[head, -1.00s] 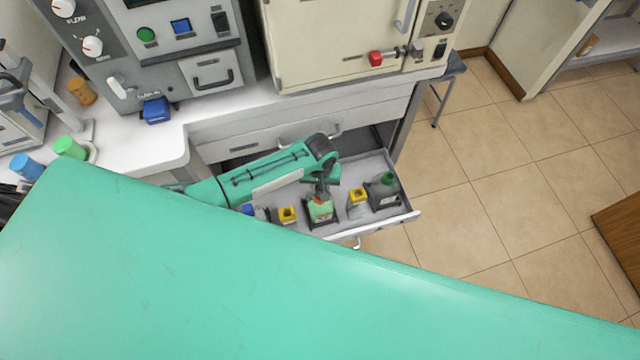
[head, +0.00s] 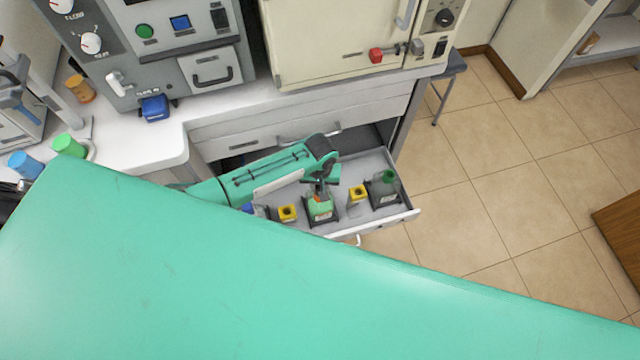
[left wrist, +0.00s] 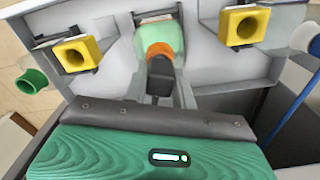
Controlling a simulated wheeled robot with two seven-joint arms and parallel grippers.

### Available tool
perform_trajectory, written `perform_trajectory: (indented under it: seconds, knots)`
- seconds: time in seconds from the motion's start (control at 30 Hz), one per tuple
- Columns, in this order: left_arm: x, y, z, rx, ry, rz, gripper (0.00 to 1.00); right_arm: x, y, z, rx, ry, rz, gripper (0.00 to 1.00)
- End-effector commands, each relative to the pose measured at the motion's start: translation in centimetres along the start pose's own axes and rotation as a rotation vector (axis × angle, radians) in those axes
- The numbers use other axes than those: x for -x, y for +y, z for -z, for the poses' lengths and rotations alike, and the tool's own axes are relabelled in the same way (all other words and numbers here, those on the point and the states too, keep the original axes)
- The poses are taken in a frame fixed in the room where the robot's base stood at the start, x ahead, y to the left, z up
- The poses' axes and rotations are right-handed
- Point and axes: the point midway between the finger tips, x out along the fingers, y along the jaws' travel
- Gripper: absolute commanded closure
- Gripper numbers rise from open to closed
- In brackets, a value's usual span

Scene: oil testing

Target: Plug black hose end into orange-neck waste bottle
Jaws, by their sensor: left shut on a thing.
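The waste bottle with the orange neck (left wrist: 160,50) stands in the open drawer. Its pale green body (head: 320,209) shows in the head view below my left gripper (head: 320,191). In the left wrist view, my left gripper (left wrist: 164,82) is shut on the black hose end (left wrist: 160,85). The hose end lines up with the orange neck and meets it in the picture. I cannot tell how deep it sits, as the fingers and hose end cover the opening. My right gripper is not in view.
The drawer (head: 408,216) also holds yellow-topped holders (head: 287,213) on both sides of the bottle and a dark container with a green funnel (head: 386,180) at right. A blue tube (left wrist: 295,108) runs at the right of the wrist view. A large teal surface hides the lower head view.

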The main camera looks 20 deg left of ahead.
Motion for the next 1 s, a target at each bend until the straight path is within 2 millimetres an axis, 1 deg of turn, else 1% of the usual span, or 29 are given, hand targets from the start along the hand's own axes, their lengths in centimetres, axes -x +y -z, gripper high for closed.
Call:
perform_trajectory:
  seconds: [0.2, 0.43, 0.47, 0.5, 0.57, 0.6, 0.87, 1.0]
  knots:
    - [-0.5, 0.0, 0.0, 0.000, 0.000, 0.000, 0.95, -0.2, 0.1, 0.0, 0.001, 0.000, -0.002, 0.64]
    - [-0.5, 0.0, 0.0, 0.000, 0.000, 0.000, 0.95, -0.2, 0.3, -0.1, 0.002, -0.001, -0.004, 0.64]
    - [-0.5, 0.0, 0.0, 0.000, 0.000, 0.000, 0.69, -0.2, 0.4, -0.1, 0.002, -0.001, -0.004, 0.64]
    - [-0.5, 0.0, 0.0, 0.000, 0.000, 0.000, 0.62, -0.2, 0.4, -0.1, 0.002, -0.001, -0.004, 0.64]
    - [-0.5, 0.0, 0.0, 0.000, 0.000, 0.000, 0.50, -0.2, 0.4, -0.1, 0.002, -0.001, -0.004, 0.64]
    - [-0.5, 0.0, 0.0, 0.000, 0.000, 0.000, 0.48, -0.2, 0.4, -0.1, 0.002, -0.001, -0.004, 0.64]
    - [-0.5, 0.0, 0.0, 0.000, 0.000, 0.000, 0.48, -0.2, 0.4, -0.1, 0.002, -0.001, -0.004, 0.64]
    - [0.5, 0.0, 0.0, -0.001, 0.001, -0.002, 0.48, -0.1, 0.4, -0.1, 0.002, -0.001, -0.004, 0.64]
